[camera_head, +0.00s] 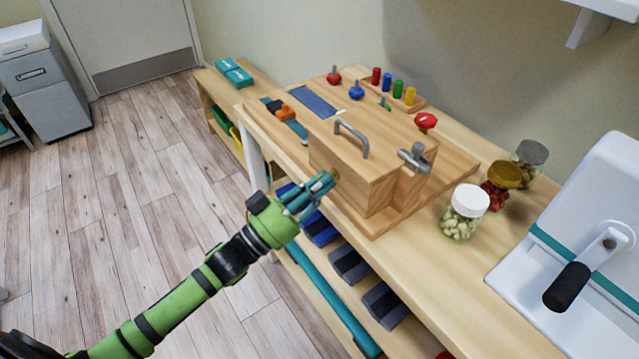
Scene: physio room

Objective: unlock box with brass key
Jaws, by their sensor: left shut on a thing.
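A wooden box (376,186) stands on a wooden board on the table, with a grey metal handle (352,136) on top and a grey metal lever (414,157) at its right end. My left gripper (326,184) is at the box's left front face, near a small brass-coloured spot (335,173). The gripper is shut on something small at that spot. The fingers hide most of it, so I cannot tell how far the brass key is in the box. My right gripper is not in view.
Jars, one with a white lid (470,199), stand right of the box. A white device with a black-handled crank (567,287) is at the right. Coloured pegs (398,88) and knobs stand behind. A lower shelf holds dark blocks (385,305). The floor at left is clear.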

